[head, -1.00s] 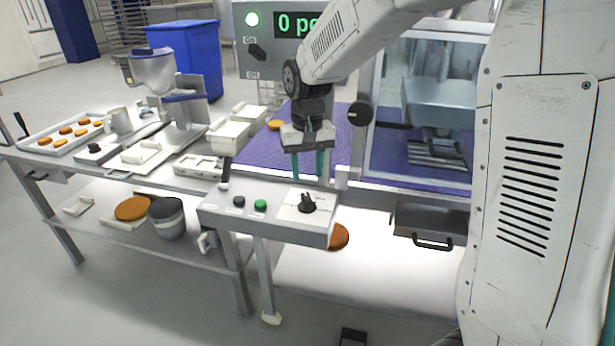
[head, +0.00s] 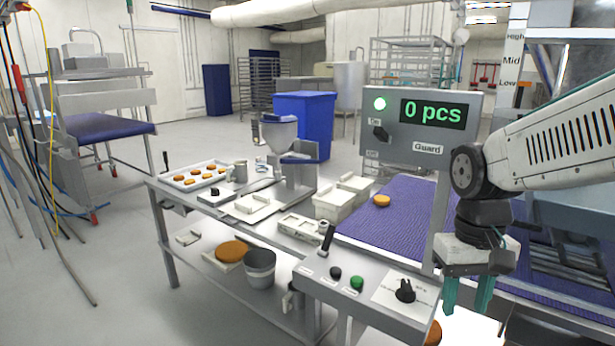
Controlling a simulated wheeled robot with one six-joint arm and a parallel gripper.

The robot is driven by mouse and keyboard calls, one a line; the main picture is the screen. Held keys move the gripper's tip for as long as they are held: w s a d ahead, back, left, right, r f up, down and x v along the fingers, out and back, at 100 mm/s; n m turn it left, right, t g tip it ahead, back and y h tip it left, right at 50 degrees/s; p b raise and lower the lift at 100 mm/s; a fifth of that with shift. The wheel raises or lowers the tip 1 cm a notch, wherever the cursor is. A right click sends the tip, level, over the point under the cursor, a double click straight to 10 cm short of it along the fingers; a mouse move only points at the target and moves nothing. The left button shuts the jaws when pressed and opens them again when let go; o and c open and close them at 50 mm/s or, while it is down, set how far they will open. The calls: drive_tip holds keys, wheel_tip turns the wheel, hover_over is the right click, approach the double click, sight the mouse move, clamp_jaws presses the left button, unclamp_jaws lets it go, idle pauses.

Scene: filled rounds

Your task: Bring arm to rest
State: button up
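My gripper (head: 468,296) hangs at the lower right of the head view, pointing down. Its two teal fingers are apart with nothing between them. It is to the right of the control panel (head: 325,289) with its knob and green button, and in front of the purple conveyor belt (head: 398,208). My white arm reaches in from the right edge, bent at a dark round joint. What lies directly beneath the fingertips is partly cut off by the frame's bottom.
A display box (head: 428,148) reading "0 pcs" stands behind my gripper. A steel table (head: 190,207) at centre left bears a tray (head: 178,180) of filled rounds, a hopper machine (head: 280,135) and white containers (head: 334,203). A blue bin (head: 310,115) stands behind. Open floor lies left.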

drive_tip(key=s+d+r+t, duration=0.1)
drive_tip(key=s+r+t, duration=0.1)
drive_tip(key=s, duration=1.1)
drive_tip(key=shift+d+r+t, duration=0.2)
drive_tip(key=shift+r+t, duration=0.1)
drive_tip(key=shift+r, duration=0.5)
drive_tip(key=shift+d, duration=0.1)
